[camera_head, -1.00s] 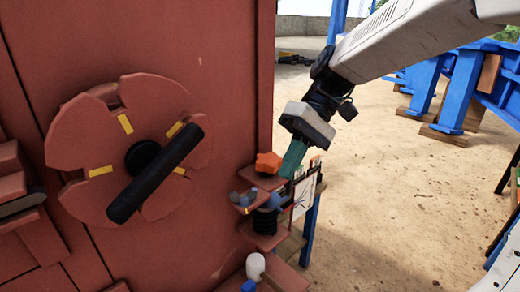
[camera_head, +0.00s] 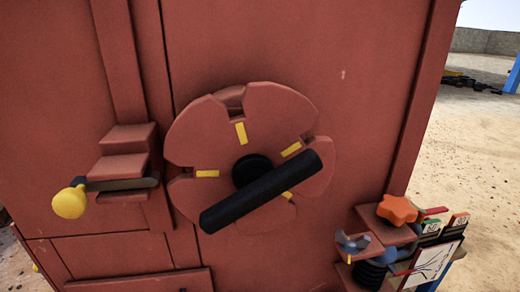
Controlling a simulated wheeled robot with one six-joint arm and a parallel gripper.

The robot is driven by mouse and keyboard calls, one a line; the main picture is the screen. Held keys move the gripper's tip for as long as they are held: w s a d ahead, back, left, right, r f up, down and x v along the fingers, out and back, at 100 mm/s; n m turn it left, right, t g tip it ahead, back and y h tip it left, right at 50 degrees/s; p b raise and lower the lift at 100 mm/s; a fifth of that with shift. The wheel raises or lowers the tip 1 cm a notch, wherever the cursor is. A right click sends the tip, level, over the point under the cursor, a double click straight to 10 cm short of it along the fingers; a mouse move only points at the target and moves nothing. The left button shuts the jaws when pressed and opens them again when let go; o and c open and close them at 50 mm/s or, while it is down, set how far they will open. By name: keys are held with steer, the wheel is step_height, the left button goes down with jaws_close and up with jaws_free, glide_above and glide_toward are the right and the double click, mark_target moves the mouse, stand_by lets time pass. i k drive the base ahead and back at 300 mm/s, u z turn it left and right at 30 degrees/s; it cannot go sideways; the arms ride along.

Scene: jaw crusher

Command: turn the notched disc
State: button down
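The notched disc (camera_head: 285,112) is a reddish-brown plate on the front of the red machine housing, in the middle of the head view. It has several notches around its rim and yellow marks (camera_head: 240,133) beside them. A thick black bar handle (camera_head: 262,191) lies across its lower right half, slanting from lower left to upper right, and covers part of the disc. A black round hub (camera_head: 252,170) sits at the disc's centre. My gripper is out of the head view now, so its fingers and anything in them are hidden.
At the lower right, brackets carry an orange star knob (camera_head: 397,209), a blue-grey clamp piece (camera_head: 353,245) and a black spring (camera_head: 369,274). A chart board (camera_head: 435,265) stands beside them. At the left, a stepped block (camera_head: 125,160) has a yellow knob (camera_head: 69,202). Open sand lies right of the housing.

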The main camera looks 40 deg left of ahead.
mark_target(249, 167)
steer(key=z, duration=0.65)
steer(key=k, duration=1.05)
steer(key=u, duration=1.3)
steer(key=i, duration=0.5)
steer(key=z, duration=0.1)
